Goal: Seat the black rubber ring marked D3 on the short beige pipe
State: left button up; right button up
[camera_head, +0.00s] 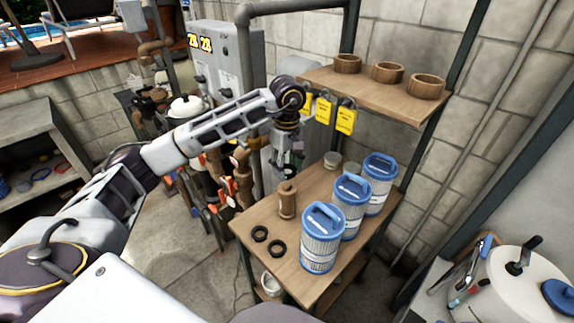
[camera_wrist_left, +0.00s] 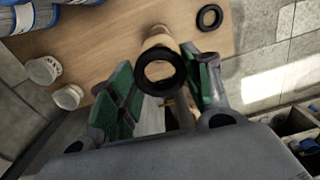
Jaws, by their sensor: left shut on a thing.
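My left gripper (camera_head: 284,166) hangs above the table, close over the short beige pipe (camera_head: 287,200), which stands upright. In the left wrist view, the gripper's green-padded fingers (camera_wrist_left: 160,76) are shut on a black rubber ring (camera_wrist_left: 160,91). The ring lies across my view of the beige pipe (camera_wrist_left: 157,39), partly covering it; I cannot tell whether they touch. Two other black rings lie flat on the table, one at the left (camera_head: 260,233) and one nearer (camera_head: 278,248); one shows in the wrist view (camera_wrist_left: 209,17). No D3 mark is readable. My right gripper is not in view.
Blue-capped filter cartridges (camera_head: 320,240) stand on the wooden table (camera_head: 292,272) right of the pipe. A shelf (camera_head: 372,80) with wooden rings (camera_head: 387,72) and hanging yellow tags (camera_head: 345,117) is above. Pipework (camera_head: 243,175) stands close on the left.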

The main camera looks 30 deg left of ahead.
aim_at(287, 186)
pick_arm(q)
jog(key=shift+f+b, duration=0.85)
jog(key=shift+f, duration=1.1)
jog(key=shift+f, duration=0.15)
jog(key=shift+f+b, duration=0.3)
jog(key=shift+b, duration=0.15)
dwell(0.4)
dwell(0.4)
jog(key=shift+b, duration=0.4)
dwell(0.3)
